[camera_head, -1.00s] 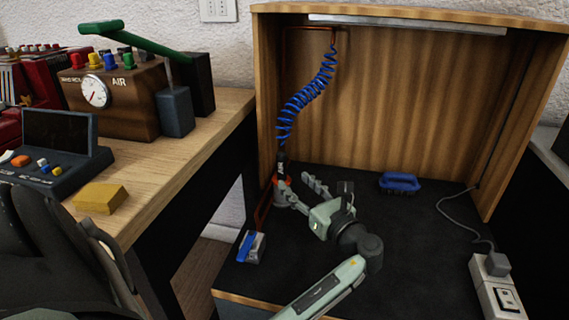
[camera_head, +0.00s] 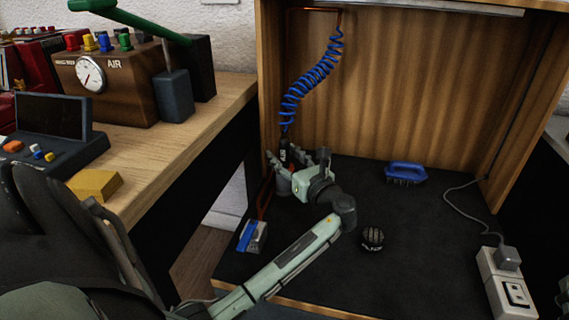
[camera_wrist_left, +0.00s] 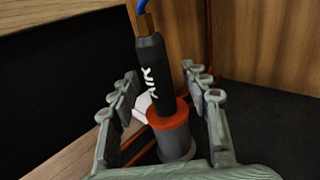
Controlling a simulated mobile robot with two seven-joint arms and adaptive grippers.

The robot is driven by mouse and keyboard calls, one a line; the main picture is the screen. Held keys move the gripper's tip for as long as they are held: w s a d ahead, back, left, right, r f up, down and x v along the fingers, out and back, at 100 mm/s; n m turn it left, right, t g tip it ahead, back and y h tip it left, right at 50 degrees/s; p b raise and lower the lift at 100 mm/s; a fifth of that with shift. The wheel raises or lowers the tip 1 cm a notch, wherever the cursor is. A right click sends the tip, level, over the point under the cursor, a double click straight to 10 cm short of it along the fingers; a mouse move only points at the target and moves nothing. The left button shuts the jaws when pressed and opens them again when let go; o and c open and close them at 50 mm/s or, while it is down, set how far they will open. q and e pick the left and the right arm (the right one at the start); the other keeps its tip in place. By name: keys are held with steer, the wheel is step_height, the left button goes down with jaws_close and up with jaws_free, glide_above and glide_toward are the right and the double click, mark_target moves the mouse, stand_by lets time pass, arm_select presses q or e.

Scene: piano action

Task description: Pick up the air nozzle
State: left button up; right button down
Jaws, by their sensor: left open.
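The air nozzle (camera_head: 284,152) is a black cylinder with white lettering, upright at the lower end of a blue coiled hose (camera_head: 312,78). In the left wrist view the nozzle (camera_wrist_left: 152,75) has a brass fitting on top and its lower end meets a grey holder (camera_wrist_left: 174,142) with an orange-red rim. My left gripper (camera_head: 298,160) is at the nozzle in the head view. In the left wrist view its fingers (camera_wrist_left: 160,88) are open, one on each side of the nozzle, with gaps visible.
A wooden booth (camera_head: 420,90) encloses the dark work surface. A blue brush (camera_head: 405,172) lies at the back, a black round object (camera_head: 372,238) nearer the front. A blue-and-white item (camera_head: 252,236) sits front left, a power strip (camera_head: 507,285) at right.

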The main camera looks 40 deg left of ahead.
arm_select(q)
jaws_close()
steer(key=shift+r, duration=0.1)
stand_by(0.3)
